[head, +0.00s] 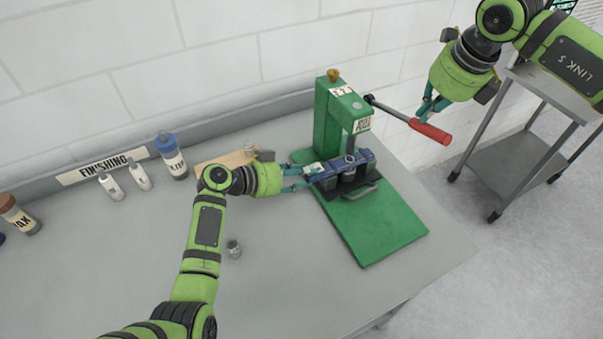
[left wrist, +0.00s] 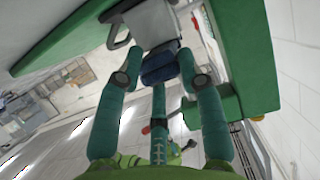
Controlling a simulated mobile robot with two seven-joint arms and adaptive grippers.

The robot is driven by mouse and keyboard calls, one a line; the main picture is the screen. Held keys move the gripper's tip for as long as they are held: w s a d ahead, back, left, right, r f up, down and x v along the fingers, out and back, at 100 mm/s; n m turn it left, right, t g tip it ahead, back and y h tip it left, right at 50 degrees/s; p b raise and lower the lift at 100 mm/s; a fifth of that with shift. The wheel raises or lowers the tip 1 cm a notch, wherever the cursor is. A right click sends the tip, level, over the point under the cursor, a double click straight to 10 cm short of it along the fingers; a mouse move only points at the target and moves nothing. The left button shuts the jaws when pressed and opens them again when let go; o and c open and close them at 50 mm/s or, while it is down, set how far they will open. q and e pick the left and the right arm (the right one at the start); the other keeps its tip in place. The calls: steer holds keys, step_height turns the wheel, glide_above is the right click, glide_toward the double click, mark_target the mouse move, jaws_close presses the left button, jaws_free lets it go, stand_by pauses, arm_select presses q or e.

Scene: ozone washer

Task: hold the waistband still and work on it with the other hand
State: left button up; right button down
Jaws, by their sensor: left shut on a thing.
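The dark blue waistband (head: 367,157) lies across the base of the green press (head: 327,125), under its ram. My left gripper (head: 304,178) is shut on the waistband's left end. In the left wrist view a blue piece of the waistband (left wrist: 158,72) shows between the teal fingers. The press has a lever with a red handle (head: 431,131) sticking out to the right. My right gripper (head: 431,112) points down at this handle, its fingertips close above or against it. I cannot tell whether its fingers touch or grip the handle. The ram hides the waistband's middle.
The green base plate (head: 385,225) is bare in front of the press. A small grey container (head: 233,248) stands near my left arm. Bottles, including a blue-capped one (head: 171,156), stand along the back. A grey cart (head: 520,150) stands beyond the table's right edge.

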steer(key=shift+f, duration=0.1)
steer(key=shift+s+d+f, duration=0.1)
steer(key=shift+s+f, duration=0.05)
steer(key=shift+f, duration=0.5)
steer(key=shift+s+d+f, duration=0.1)
steer(key=shift+s+f, duration=0.05)
steer(key=shift+f, duration=0.45)
steer(key=shift+s+f, duration=0.1)
steer(key=shift+f, duration=1.3)
steer(key=shift+f, duration=0.85)
